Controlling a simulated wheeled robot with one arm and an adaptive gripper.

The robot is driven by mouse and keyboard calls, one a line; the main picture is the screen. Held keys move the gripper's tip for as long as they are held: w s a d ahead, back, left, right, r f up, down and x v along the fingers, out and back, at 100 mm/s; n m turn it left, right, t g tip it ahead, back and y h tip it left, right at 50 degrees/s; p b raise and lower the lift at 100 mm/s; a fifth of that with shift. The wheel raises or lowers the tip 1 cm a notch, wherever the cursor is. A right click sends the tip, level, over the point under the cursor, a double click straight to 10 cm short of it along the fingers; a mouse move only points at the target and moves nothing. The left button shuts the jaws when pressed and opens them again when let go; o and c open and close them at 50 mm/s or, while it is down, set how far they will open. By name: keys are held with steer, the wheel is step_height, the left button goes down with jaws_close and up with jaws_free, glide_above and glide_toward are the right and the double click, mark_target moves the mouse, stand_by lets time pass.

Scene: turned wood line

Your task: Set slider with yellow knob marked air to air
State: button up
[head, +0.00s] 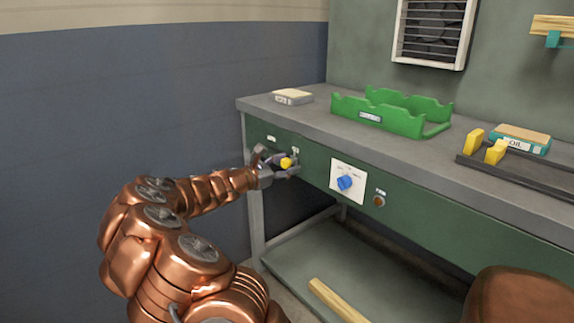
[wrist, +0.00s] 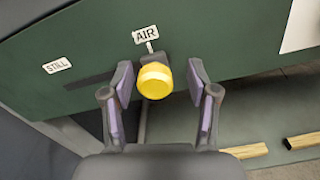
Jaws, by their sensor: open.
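The slider's yellow knob (wrist: 155,82) is below the white AIR label (wrist: 146,34) in the wrist view, at the right end of a dark slot. The STILL label (wrist: 57,66) is at the left, near the slot's other end. My gripper (wrist: 160,76) is open, with one finger on each side of the knob and a narrow gap showing on both sides. In the head view the yellow knob (head: 287,162) sits on the green bench front, between the fingers of my gripper (head: 279,163). The slot is mostly hidden there.
A blue dial (head: 345,183) on a white plate and a brown button (head: 379,200) are to the right on the bench front. A green tray (head: 401,122) and an OIL box (head: 520,141) are on the bench top. A wooden bar (head: 337,300) lies on the lower shelf.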

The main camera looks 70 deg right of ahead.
steer(key=v, duration=1.1)
steer(key=shift+a, duration=0.4)
steer(key=shift+w, duration=0.15)
steer(key=s+a+r+m+t+y+p, duration=0.1)
steer(key=s+a+r+m+y+p, duration=0.2)
steer(key=a+r+p, duration=0.4)
steer(key=s+a+r+m+t+y+p, duration=0.1)
steer(key=s+a+r+m+y+p, duration=0.1)
steer(key=a+r+m+p, duration=0.35)
steer(key=s+a+r+t+y+p, duration=0.1)
steer(key=a+r+y+p, duration=0.2)
steer(key=a+p, duration=0.4)
steer(key=s+a+r+t+y+p, duration=0.2)
steer(key=a+r+y+p, duration=0.2)
steer(key=a, duration=1.4)
steer(key=s+a+r+t+y+p, duration=0.2)
steer(key=a+r+y+p, duration=0.1)
steer(key=a+p, duration=0.7)
steer(key=a+r, duration=0.1)
steer(key=a, duration=0.2)
steer(key=shift+r+p, duration=0.2)
steer(key=shift+p, duration=0.2)
steer(key=shift+a+f+m, duration=0.1)
steer(key=shift+a+m, duration=0.1)
steer(key=shift+m, duration=0.05)
